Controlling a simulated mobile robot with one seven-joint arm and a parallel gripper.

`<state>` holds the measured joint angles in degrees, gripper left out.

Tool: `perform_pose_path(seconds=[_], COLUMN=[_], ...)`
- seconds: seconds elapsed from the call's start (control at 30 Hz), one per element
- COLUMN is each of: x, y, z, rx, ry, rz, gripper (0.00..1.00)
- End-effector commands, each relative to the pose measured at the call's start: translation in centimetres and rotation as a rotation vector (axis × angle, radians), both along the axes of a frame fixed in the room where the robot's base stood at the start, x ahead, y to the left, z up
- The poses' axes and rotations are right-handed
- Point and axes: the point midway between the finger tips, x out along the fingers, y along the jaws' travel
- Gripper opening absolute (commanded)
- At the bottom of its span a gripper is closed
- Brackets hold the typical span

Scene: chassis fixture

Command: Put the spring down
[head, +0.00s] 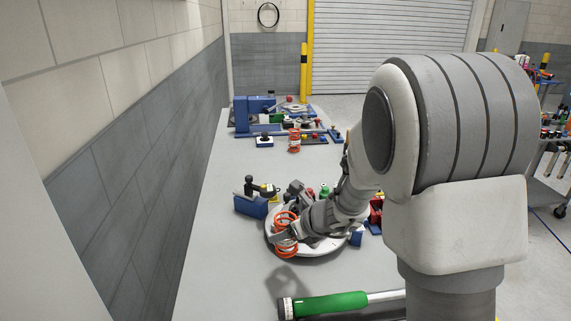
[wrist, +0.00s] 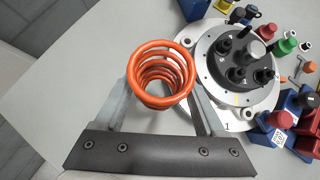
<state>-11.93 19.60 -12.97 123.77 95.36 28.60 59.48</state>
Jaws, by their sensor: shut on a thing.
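The orange coil spring (head: 286,230) is held in my gripper (head: 284,235) over the left side of a round white fixture plate (head: 275,250) on the grey table. In the wrist view the spring (wrist: 160,73) stands between my two fingers (wrist: 160,95), with its open end facing the camera. The fingers press on it from both sides. A shadow on the table lies below the gripper, so the spring looks raised. The round fixture (wrist: 205,90) with dark knobs is to the right of the spring in the wrist view. My arm hides much of the fixture in the head view.
Another orange spring (head: 294,140) stands farther back, near a blue fixture (head: 262,103). A blue block (head: 250,207) sits left of the round plate. A green-handled tool (head: 330,304) lies at the front. The table is clear on the left, beside the wall (head: 150,170).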

Motion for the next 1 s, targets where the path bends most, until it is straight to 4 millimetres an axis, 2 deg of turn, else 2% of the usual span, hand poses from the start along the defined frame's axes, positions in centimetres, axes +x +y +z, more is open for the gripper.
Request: perform_pose_path(seconds=[0.1, 0.3, 0.57, 0.67, 1.0], x=[0.9, 2.0, 2.7, 2.7, 2.6], y=[1.8, 4.2, 5.7, 6.9, 14.3], z=[1.2, 3.2, 4.5, 3.9, -0.7], rx=[0.002, 0.004, 0.006, 0.007, 0.007], ry=[-0.006, -0.004, 0.003, 0.004, 0.006], rz=[0.066, 0.152, 0.2, 0.206, 0.206], gripper=[0.0, 0.0, 0.0, 0.0, 0.0])
